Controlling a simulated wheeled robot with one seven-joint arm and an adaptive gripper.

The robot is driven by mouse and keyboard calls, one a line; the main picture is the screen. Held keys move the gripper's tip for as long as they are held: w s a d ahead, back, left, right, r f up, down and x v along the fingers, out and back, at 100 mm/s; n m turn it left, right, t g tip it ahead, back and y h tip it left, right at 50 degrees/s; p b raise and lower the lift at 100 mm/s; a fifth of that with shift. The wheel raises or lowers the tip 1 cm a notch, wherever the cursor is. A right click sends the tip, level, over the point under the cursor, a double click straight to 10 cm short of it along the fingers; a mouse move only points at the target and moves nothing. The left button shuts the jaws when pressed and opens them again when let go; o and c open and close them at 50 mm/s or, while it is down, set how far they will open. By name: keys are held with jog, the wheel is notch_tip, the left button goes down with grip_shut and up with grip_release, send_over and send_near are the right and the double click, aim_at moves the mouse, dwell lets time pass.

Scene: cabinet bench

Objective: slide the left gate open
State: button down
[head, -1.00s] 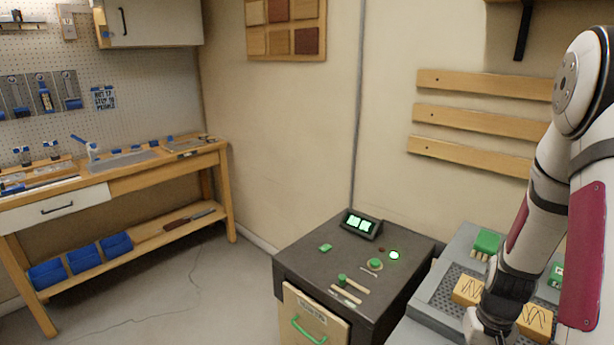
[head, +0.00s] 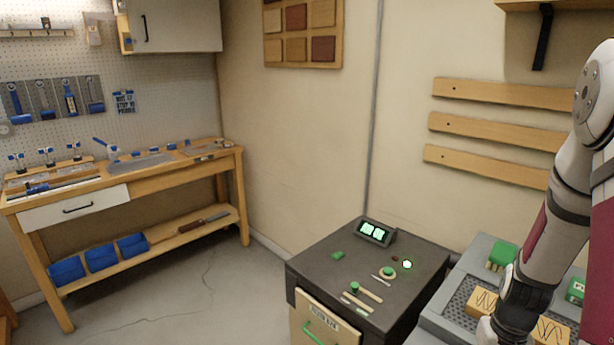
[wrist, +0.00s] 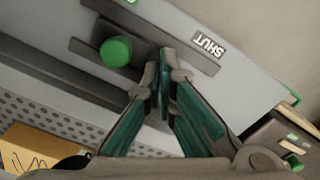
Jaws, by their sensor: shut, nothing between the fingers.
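A green round knob (wrist: 115,51) stands on a dark sliding strip on a grey panel (wrist: 178,25) in the wrist view. A white label reading "SHUT" (wrist: 208,46) is to the right of the knob. I cannot tell for sure that this is the left gate. My gripper (wrist: 165,62) is shut and empty, its green-padded fingers meeting at the tips just right of the knob. A small gap seems to show between fingertips and knob; contact is hard to judge. In the head view the fingertips are out of sight at the bottom edge.
A dark cabinet (head: 333,258) with small green-knobbed controls and a lit display (head: 375,232) stands left of my arm. Open floor (head: 190,290) lies left of the cabinet.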

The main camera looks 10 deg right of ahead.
notch_tip(320, 180, up, 7)
jog(key=p, duration=0.4)
dwell(0.4)
jog(key=a+r+n+t, duration=0.1)
jog(key=a+r, duration=0.5)
jog(key=r, duration=0.3)
jog(key=a+r+n+t, duration=0.1)
jog(key=a+r+t, duration=0.1)
jog(key=a+r, duration=0.6)
jog(key=s+a+r+n+t, duration=0.2)
jog(key=s+a+r, duration=0.6)
jog(key=s+r, duration=0.4)
